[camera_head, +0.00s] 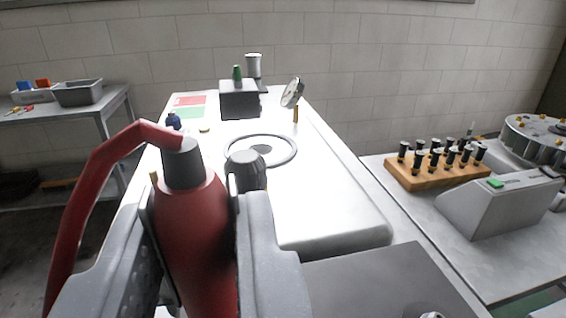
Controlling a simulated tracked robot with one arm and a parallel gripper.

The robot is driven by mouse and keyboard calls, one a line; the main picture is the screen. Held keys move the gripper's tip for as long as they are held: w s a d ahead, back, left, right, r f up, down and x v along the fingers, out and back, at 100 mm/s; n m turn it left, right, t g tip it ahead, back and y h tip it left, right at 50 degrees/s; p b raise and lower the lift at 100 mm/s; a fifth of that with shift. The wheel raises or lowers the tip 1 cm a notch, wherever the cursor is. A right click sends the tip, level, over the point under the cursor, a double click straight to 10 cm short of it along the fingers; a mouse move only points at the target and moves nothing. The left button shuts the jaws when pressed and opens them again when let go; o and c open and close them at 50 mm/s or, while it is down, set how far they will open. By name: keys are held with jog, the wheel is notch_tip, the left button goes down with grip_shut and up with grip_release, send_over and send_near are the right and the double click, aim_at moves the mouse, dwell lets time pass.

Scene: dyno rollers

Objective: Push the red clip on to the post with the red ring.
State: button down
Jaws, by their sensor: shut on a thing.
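My gripper (198,225) is in the lower left of the view, its two grey fingers on either side of a red, bottle-shaped body with a grey collar, which I take for the red clip (195,222). A thick red lead (95,165) arches from its top down to the left. The clip stands roughly upright in the jaws; its lower end is hidden. A dark, round-capped piece (245,168) shows just beside the right finger; I cannot tell whether it is a post. I see no red ring.
A white bench (320,205) extends ahead with a grey ring (288,150), a dark box (239,100) and a round mirror-like disc (292,92). At right are a wooden rack (425,182) of black-topped pieces and a grey console (500,208). A side table (110,97) stands left.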

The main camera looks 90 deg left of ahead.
jog(key=shift+s+a+f+p, duration=0.15)
jog(key=shift+f+p, duration=0.55)
jog(key=shift+f, duration=0.5)
jog(key=shift+f+p, duration=1.05)
jog(key=shift+f, duration=0.9)
jog(key=shift+s+r+b, duration=0.1)
jog(key=shift+b, duration=1.25)
jog(key=shift+f+t+b, duration=0.3)
jog(key=shift+f+b, duration=0.25)
jog(key=shift+b, duration=3.15)
jog(key=shift+f+b, duration=0.3)
jog(key=shift+b, duration=0.2)
